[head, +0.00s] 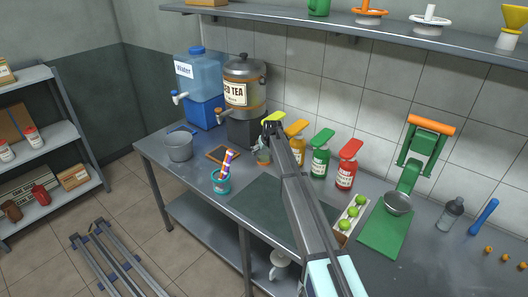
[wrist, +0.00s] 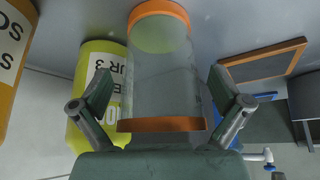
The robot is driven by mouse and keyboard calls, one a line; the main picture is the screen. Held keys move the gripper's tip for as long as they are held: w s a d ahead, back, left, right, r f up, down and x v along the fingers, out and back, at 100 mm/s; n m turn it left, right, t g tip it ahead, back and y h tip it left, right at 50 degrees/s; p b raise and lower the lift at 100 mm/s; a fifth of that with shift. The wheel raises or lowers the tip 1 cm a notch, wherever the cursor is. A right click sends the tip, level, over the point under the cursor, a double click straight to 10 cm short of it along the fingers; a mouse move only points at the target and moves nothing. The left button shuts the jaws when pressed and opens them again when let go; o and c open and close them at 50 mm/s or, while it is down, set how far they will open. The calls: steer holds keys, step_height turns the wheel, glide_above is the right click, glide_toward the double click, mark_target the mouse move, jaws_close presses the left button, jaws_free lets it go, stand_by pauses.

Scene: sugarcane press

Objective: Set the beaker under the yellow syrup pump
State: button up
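The clear beaker with orange bands (wrist: 163,85) stands between the two fingers of my gripper (wrist: 161,90) in the wrist view. A narrow gap seems to show between each finger and its wall, so the gripper looks open around it. In the head view the beaker (head: 263,158) is on the counter below my gripper (head: 264,143), partly hidden by it. The yellow syrup pump's head (head: 273,117) shows behind the end of my arm, which hides most of its bottle. The wrist view shows the yellow-green bottle (wrist: 97,70) close beside the beaker.
Orange (head: 298,150), green (head: 320,161) and red (head: 345,174) pump bottles stand to the right along the wall. A tea dispenser (head: 243,92) stands to the left. A cup of straws (head: 221,183) and a wood-framed board (head: 221,155) lie nearer the front left.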

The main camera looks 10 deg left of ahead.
steer(key=b+v, duration=0.2)
steer(key=v, duration=0.5)
steer(key=shift+s+r, duration=0.15)
steer(key=shift+r, duration=0.2)
